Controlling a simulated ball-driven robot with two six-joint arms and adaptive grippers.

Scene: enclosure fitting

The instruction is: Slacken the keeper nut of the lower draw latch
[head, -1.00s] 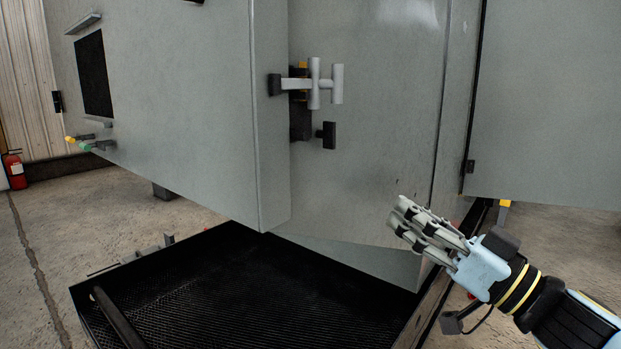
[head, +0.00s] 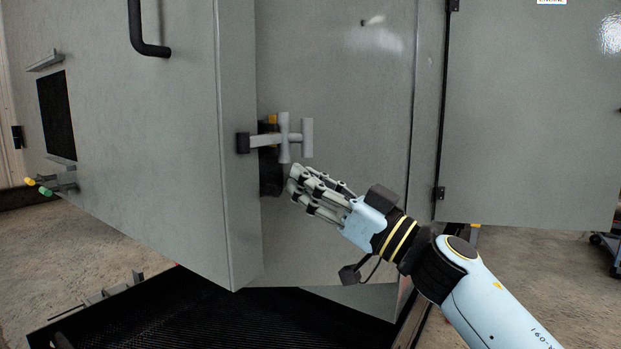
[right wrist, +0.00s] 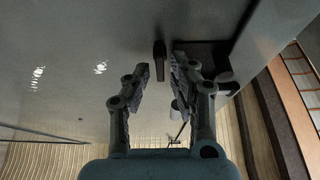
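The lower draw latch (head: 285,138) is on the edge of the grey enclosure, with a pale grey T-shaped handle and a dark body. A dark bar (right wrist: 160,58), probably the keeper nut's wing, shows in the right wrist view close ahead of the fingertips and roughly between them. In the head view my right gripper hides the nut. My right gripper (head: 297,184) is just below and right of the latch handle; the right wrist view shows its fingers (right wrist: 160,72) apart with nothing held. I cannot tell whether it touches the latch. My left gripper is out of view.
The flat grey panel (head: 345,90) lies close behind my right gripper. An open door (head: 530,120) stands at the right. A black mesh tray (head: 250,325) is below. A black handle (head: 150,45) sticks out of the enclosure at the upper left.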

